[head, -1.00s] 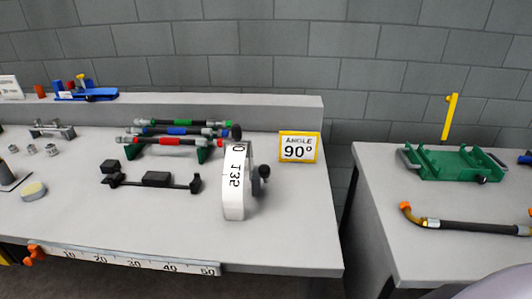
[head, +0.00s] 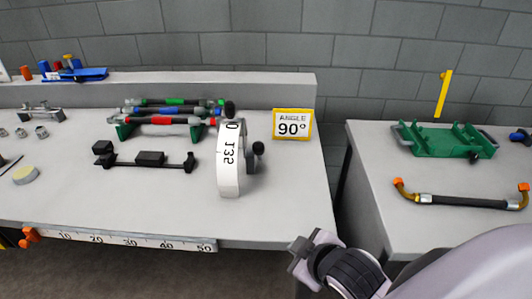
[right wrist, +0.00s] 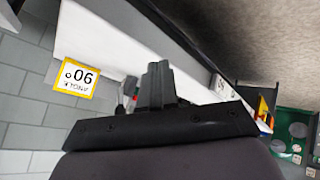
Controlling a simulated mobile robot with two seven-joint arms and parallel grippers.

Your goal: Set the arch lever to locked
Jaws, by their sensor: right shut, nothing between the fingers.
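A white arch-shaped scale (head: 229,165) marked 0 and 135 stands on the left bench, with a dark round knob (head: 258,148) at its right side. A yellow upright bar (head: 443,95) stands behind a green cradle (head: 445,139) on the right bench. I cannot tell for sure which part is the arch lever, nor its setting. My right gripper (head: 303,252) is shut and empty, in front of the gap between the benches and apart from everything. Its closed fingers (right wrist: 157,84) also show in the right wrist view. My left gripper is out of view.
A yellow-framed "ANGLE 90°" sign (head: 292,124) stands behind the arch. A black bar fixture (head: 150,159) and several colored hoses on a green rack (head: 124,131) lie left. A hose with orange ends (head: 460,201) lies on the right bench. A ruler (head: 140,241) lines the left bench's front.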

